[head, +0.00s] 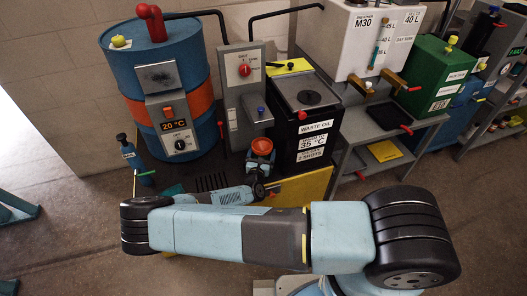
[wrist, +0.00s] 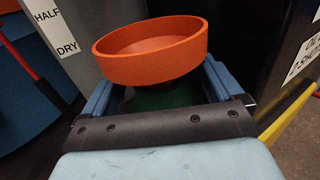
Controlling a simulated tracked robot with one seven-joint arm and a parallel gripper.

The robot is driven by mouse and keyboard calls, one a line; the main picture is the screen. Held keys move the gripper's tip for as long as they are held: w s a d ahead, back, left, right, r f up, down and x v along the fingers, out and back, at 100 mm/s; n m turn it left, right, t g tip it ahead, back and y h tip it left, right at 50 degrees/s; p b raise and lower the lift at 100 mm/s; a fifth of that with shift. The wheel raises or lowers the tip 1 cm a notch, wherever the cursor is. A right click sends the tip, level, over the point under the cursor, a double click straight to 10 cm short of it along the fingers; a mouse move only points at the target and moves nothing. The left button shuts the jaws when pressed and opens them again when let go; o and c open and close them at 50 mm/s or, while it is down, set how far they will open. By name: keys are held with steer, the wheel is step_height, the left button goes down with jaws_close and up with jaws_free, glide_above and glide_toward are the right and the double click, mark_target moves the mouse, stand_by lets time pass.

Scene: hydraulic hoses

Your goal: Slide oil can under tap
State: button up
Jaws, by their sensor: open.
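In the wrist view the orange cup (wrist: 150,45) sits above a dark green part (wrist: 165,96) between my fingers. My gripper (head: 260,162) is open, with one blue finger on each side of the green part. Whether the fingers touch it cannot be told. The lower part is hidden by my gripper. A white M30 tank (head: 362,40) at the right has brass taps (head: 360,84) low on its front.
The black waste oil box (head: 306,105) and a grey panel with a red knob (head: 243,85) stand close behind my gripper. A grey stand (head: 405,125) bears the tank.

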steer(key=v, duration=1.2)
steer(key=shift+r, duration=0.1)
steer(key=s+d+r+m+g+h, duration=0.1)
steer(key=d+r+m+g+h, duration=0.1)
steer(key=d+r+m+g, duration=0.55)
steer(key=s+d+r+m+g+h, duration=0.1)
steer(key=d+r+m+g, duration=0.25)
steer(key=r+m, duration=0.85)
steer(key=d+r+m+g+h, duration=0.2)
steer(key=d+r+m+g, duration=0.35)
steer(key=r, duration=0.85)
steer(key=s+d+r+m+t+y, duration=0.2)
steer(key=s+d+r+m+y, duration=0.1)
steer(key=s+r, duration=0.6)
steer(key=s+d+r+m+t+y, duration=0.2)
steer(key=s+d+r+m+y, duration=0.2)
steer(key=s+r, duration=0.6)
step_height(320, 180, up, 5)
steer(key=shift+s+r+m+y, duration=0.25)
steer(key=shift+m+y, duration=0.45)
steer(key=shift+y, duration=0.3)
